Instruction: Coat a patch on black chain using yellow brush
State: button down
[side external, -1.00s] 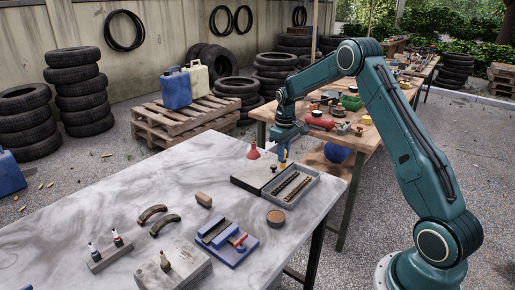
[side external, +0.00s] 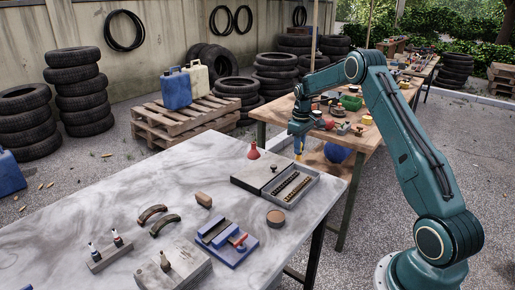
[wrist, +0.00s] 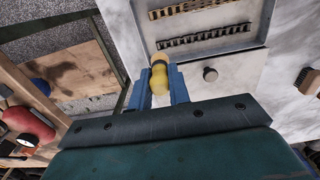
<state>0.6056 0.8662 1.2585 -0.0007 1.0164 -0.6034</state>
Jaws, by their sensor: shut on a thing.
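My gripper (side external: 298,136) is shut on the yellow brush (wrist: 159,78), raised behind the far end of the grey tray (side external: 312,189). The brush also shows below the gripper in the side view (side external: 298,150), with blue fingers around it. In the wrist view, the tray (wrist: 258,22) holds two chains side by side. The darker chain (wrist: 205,36) lies nearer the flat plate; a browner chain (wrist: 190,9) lies beyond it. The brush overlaps the tray's corner in that view, but appears clear of both chains. Its bristles are hard to make out.
The flat plate (wrist: 215,85) with a small knob adjoins the tray. A cluttered wooden table (side external: 368,143) stands behind.

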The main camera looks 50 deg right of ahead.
aim_at(298, 158)
jog(key=shift+f, duration=2.9)
jog(key=shift+a, duration=8.05)
jog(key=shift+d, duration=7.95)
jog(key=shift+d+r, duration=0.1)
jog(key=shift+d, duration=0.05)
jog(key=shift+r, duration=3.9)
